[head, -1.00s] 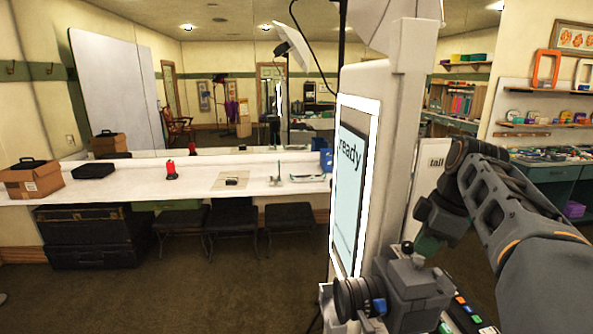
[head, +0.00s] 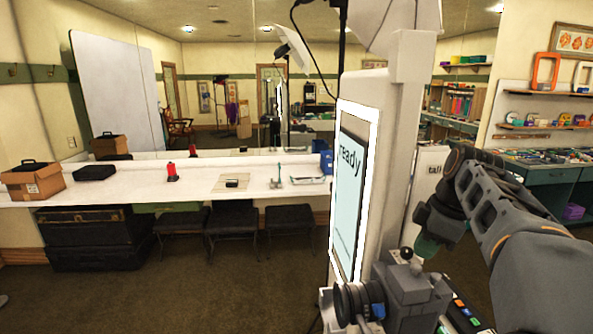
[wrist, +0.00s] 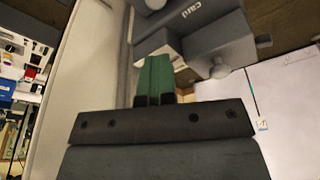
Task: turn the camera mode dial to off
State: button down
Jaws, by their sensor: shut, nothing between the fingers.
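The grey camera (head: 405,298) stands below the tall booth column in the head view, with its dark lens (head: 350,303) facing left. A dark ball-topped lever (head: 407,254) and small raised parts are on its top; I cannot tell for certain which part is the mode dial. My gripper (head: 427,250), with green fingers, is shut and empty just right of the lever, above the camera. Contact cannot be made out.
The column with a lit "ready" screen (head: 350,175) rises just left of my arm. A panel with coloured buttons (head: 465,315) lies low to the right of the camera. A long white counter (head: 130,189) runs along the back, with open carpet in front.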

jog(key=shift+w+d+f, duration=0.1)
jog(key=shift+w+f, duration=0.3)
jog(key=shift+d, duration=0.25)
dwell(0.4)
jog(key=shift+w+r+p, duration=0.1)
jog(key=shift+r+p, duration=0.3)
jog(key=shift+p, duration=0.25)
notch_tip(320, 180, up, 6)
jog(key=p, duration=0.3)
jog(key=shift+f+p, duration=0.25)
jog(key=shift+p, duration=0.1)
